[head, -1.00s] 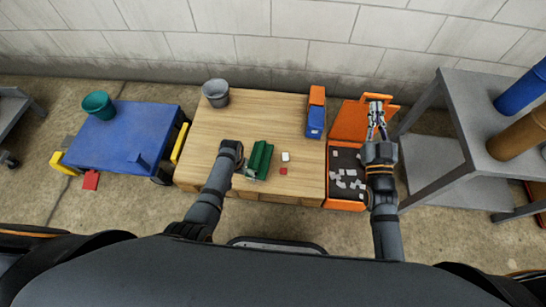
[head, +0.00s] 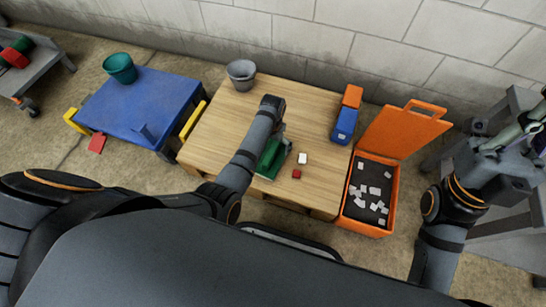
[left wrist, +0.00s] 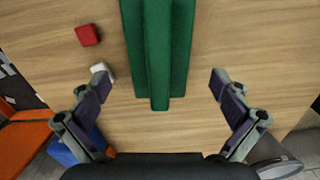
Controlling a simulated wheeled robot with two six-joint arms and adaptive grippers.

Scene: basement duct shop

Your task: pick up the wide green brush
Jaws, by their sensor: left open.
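The wide green brush (head: 270,158) lies on the wooden table, partly hidden behind my left arm in the head view. In the left wrist view the green brush (left wrist: 158,45) is a long ridged block, with its near end just ahead of my gripper. My left gripper (head: 281,131) is over the brush's far end. In the left wrist view my left gripper (left wrist: 159,77) has its fingers spread wide, one on each side of the brush's line, with nothing held. My right gripper (head: 528,132) is at the right edge, away from the table; its jaws are unclear.
A white block (head: 303,158) and a red block (head: 297,174) lie right of the brush. A blue-and-orange object (head: 346,115) and a grey bucket (head: 241,74) stand farther back. An open orange case (head: 390,216) stands right of the table, a blue table (head: 150,100) left.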

